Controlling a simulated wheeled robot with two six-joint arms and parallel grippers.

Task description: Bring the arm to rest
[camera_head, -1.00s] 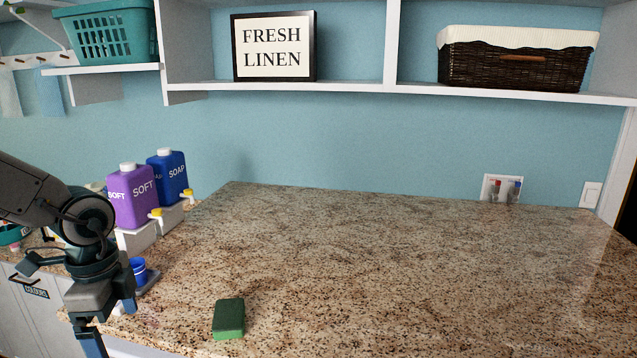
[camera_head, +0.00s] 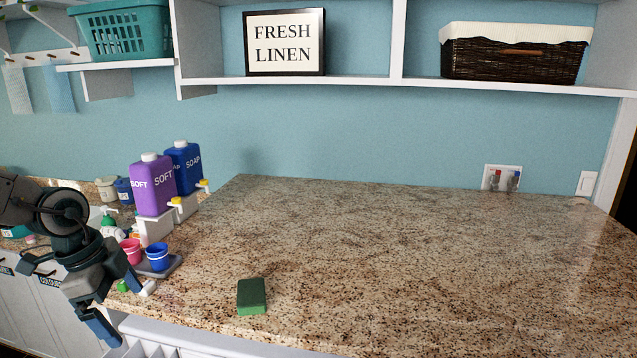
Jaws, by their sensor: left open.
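My left arm comes in from the left edge, bent downward. Its gripper (camera_head: 121,313) is open and empty, at the front left edge of the granite counter (camera_head: 380,260). One finger hangs below the counter edge in the picture, and the other lies near the small tray. The gripper is left of and apart from the green sponge (camera_head: 251,296). My right gripper is not in view.
A pink cup (camera_head: 131,251) and a blue cup (camera_head: 158,257) stand on a grey tray (camera_head: 176,265) beside the gripper. Purple (camera_head: 153,188) and blue (camera_head: 184,168) dispensers stand behind them. The counter's middle and right are clear. Shelves hang above.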

